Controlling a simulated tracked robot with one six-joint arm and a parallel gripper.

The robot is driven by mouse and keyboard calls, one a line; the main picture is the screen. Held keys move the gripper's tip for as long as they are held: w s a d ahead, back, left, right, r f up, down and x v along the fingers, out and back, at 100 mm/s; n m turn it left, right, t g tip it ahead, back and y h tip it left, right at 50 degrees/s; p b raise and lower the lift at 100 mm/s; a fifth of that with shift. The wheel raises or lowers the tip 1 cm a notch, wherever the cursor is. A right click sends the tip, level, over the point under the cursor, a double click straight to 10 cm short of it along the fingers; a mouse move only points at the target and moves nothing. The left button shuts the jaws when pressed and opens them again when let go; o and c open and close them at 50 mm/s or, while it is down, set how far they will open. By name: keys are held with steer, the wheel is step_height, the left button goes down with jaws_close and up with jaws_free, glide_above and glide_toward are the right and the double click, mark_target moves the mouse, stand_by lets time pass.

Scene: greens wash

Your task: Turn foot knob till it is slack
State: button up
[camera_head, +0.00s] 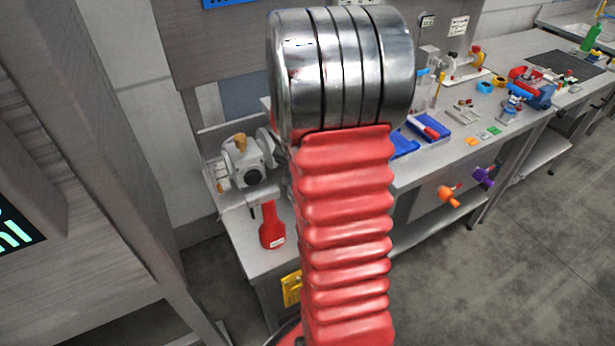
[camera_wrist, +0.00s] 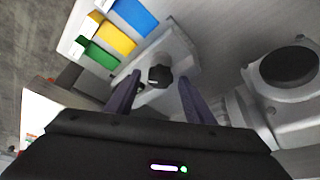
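In the wrist view a black lobed knob (camera_wrist: 160,76) sits on a pale grey foot-like block (camera_wrist: 181,50); I take it to be the foot knob. My gripper (camera_wrist: 159,80) is open, its two dark purple-grey fingers pointing at the block, one on either side of the knob in the picture. I cannot tell whether the fingers touch it. A second small dark part shows beside the left finger, partly hidden. In the head view my red ribbed arm hides the gripper, and I cannot make out the foot knob there.
In the wrist view a grey body with a large black disc (camera_wrist: 289,67) stands right of the gripper. Blue, yellow (camera_wrist: 108,34) and green panels lie upper left. In the head view a grey device (camera_head: 247,165) and a workbench with several tools stand beyond my arm.

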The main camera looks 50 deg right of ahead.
steer(key=shift+r, duration=0.1)
steer(key=v, duration=1.3)
steer(key=shift+a+r, duration=0.2)
steer(key=shift+r, duration=0.05)
